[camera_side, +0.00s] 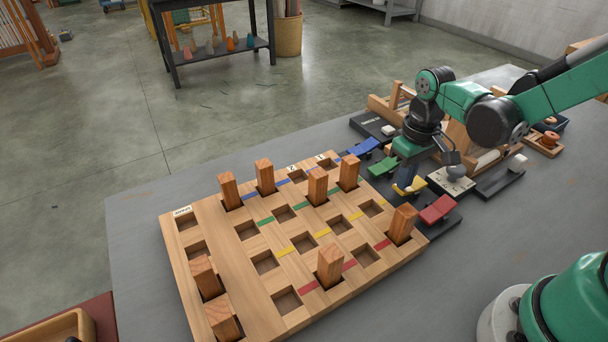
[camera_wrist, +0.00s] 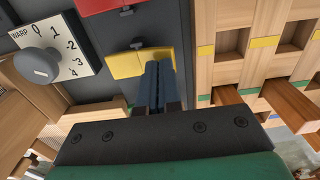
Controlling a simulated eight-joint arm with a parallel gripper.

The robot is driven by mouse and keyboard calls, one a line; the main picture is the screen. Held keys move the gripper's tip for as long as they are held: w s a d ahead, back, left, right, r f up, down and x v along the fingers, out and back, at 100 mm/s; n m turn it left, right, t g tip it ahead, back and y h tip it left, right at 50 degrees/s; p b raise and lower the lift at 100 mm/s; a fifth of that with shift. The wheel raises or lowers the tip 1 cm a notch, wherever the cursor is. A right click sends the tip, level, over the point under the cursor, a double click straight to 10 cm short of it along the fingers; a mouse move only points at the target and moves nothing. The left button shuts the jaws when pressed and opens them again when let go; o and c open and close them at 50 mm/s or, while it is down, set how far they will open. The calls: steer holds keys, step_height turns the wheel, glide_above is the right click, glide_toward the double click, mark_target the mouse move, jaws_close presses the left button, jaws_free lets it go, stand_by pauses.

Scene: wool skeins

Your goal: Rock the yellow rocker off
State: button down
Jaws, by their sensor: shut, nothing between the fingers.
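The yellow rocker (camera_side: 415,187) sits in a row of coloured rockers on a dark base beside the wooden peg board. My gripper (camera_side: 403,183) is directly over it, with shut, empty fingers pointing down, and hides part of it. In the wrist view the yellow rocker (camera_wrist: 124,65) lies just beyond the fingertips of my gripper (camera_wrist: 158,68), which overlap its right end. I cannot tell whether the tips touch it or which way it is tilted.
The green rocker (camera_side: 383,167) and red rocker (camera_side: 437,209) flank it closely; the blue rocker (camera_side: 361,147) is farther back. A dial plate (camera_wrist: 68,48) with a grey knob is nearby. The peg board (camera_side: 240,256) holds several upright wooden blocks.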

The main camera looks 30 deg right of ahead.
steer(key=shift+f, duration=0.3)
steer(key=shift+r, duration=3.5)
steer(key=s+a+r+t, duration=0.1)
steer(key=t, duration=0.1)
steer(key=s+a+r+t, duration=0.1)
steer(key=t, duration=0.1)
steer(key=a+r+t, duration=0.1)
steer(key=t, duration=0.2)
steer(key=shift+s+r, duration=0.2)
steer(key=shift+s, duration=0.2)
